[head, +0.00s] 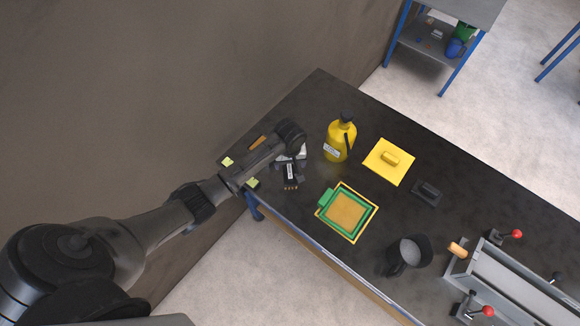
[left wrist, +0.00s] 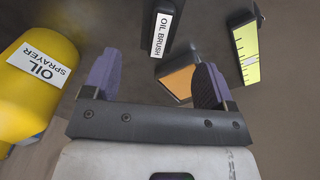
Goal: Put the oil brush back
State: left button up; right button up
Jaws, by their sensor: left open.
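A black piece with a white label reading OIL BRUSH (left wrist: 162,32) lies at the top of the left wrist view, beyond my fingertips. In the head view a dark labelled piece (head: 291,173) shows beside my gripper near the table's front left edge. I cannot tell whether it is the brush or its holder. My left gripper (left wrist: 152,72) is open, with nothing held between its fingers; in the head view it (head: 290,160) points down over the table, partly hidden by my wrist. My right gripper is not in view.
The yellow oil sprayer (head: 340,140) stands close by; it also shows in the left wrist view (left wrist: 38,85). An orange piece (left wrist: 180,82) and a yellow marked strip (left wrist: 245,55) lie nearby.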

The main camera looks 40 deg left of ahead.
pick_arm(q)
jog(key=shift+r, duration=1.35)
jog(key=s+d+f+m+t, duration=0.1)
jog(key=s+d+m, duration=0.25)
jog(key=s, duration=0.35)
jog(key=s+d+f+m, duration=0.2)
jog(key=s+d, duration=0.2)
jog(key=s, duration=0.2)
jog(key=s+d+r+m+t, duration=0.1)
jog(key=s+r+m, duration=0.2)
jog(key=s, duration=0.5)
jog(key=s+d+r+m+t, duration=0.1)
jog(key=s+r+m, duration=0.2)
jog(key=s, duration=0.5)
jog(key=shift+d+r+t, duration=0.15)
jog(key=shift+r+t, duration=0.15)
jog(key=shift+r, duration=0.55)
